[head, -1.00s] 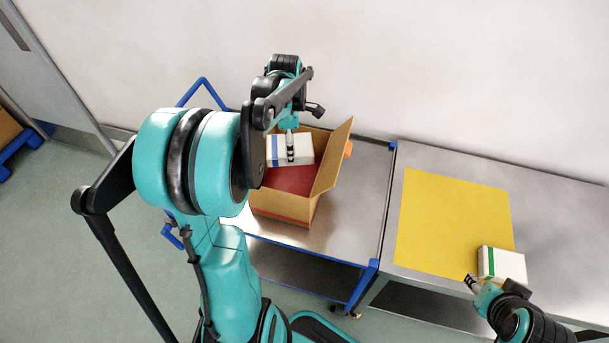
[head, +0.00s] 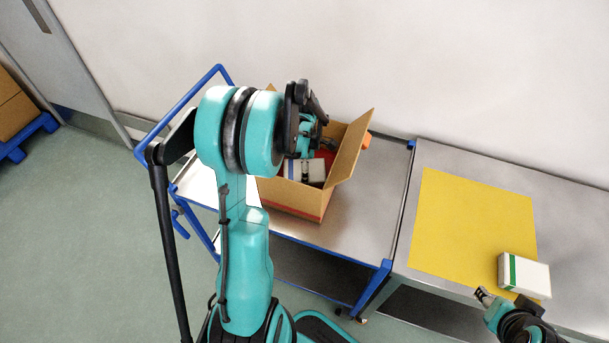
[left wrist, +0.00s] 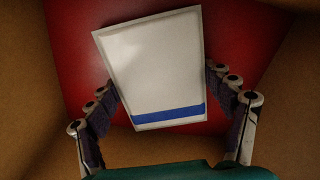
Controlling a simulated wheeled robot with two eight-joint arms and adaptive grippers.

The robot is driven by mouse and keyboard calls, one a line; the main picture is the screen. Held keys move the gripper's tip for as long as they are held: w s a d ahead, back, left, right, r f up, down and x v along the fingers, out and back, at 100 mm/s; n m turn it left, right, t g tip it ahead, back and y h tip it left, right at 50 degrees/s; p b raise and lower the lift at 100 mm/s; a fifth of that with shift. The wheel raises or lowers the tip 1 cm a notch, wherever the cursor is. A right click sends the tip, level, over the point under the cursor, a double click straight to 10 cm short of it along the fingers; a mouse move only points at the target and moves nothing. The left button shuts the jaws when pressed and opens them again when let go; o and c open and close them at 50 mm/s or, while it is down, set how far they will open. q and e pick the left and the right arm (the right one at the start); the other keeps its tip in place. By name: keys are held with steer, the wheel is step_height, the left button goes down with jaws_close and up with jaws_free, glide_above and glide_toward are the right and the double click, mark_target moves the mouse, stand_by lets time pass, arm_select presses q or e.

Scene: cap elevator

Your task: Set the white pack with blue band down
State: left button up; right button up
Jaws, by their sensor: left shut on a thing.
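The white pack with blue band (head: 315,172) is inside the open cardboard box (head: 300,201) on the cart, with my left gripper (head: 309,153) on it from above. In the left wrist view the pack (left wrist: 150,65) lies between the two fingers, its blue band (left wrist: 168,115) towards me. My left gripper (left wrist: 160,80) is shut on its sides. The red bottom (left wrist: 75,50) of the box shows behind it; I cannot tell whether the pack touches it. My right gripper (head: 484,295) hovers by the table's front edge; its jaws are too small to read.
A white pack with a green band (head: 530,275) lies at the front right corner of the yellow mat (head: 465,225) on the steel table. Raised box flaps (head: 352,145) stand around the opening. The cart (head: 365,215) has bare steel right of the box.

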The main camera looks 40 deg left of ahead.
arm_select(q)
steer(key=shift+f, duration=0.95)
steer(key=shift+r, duration=0.1)
steer(key=o, duration=1.4)
steer(key=shift+f, duration=0.2)
steer(key=shift+r, duration=0.1)
steer(key=shift+r, duration=0.25)
step_height(320, 180, up, 12)
steer(key=p, duration=0.4)
steer(key=shift+f, duration=0.15)
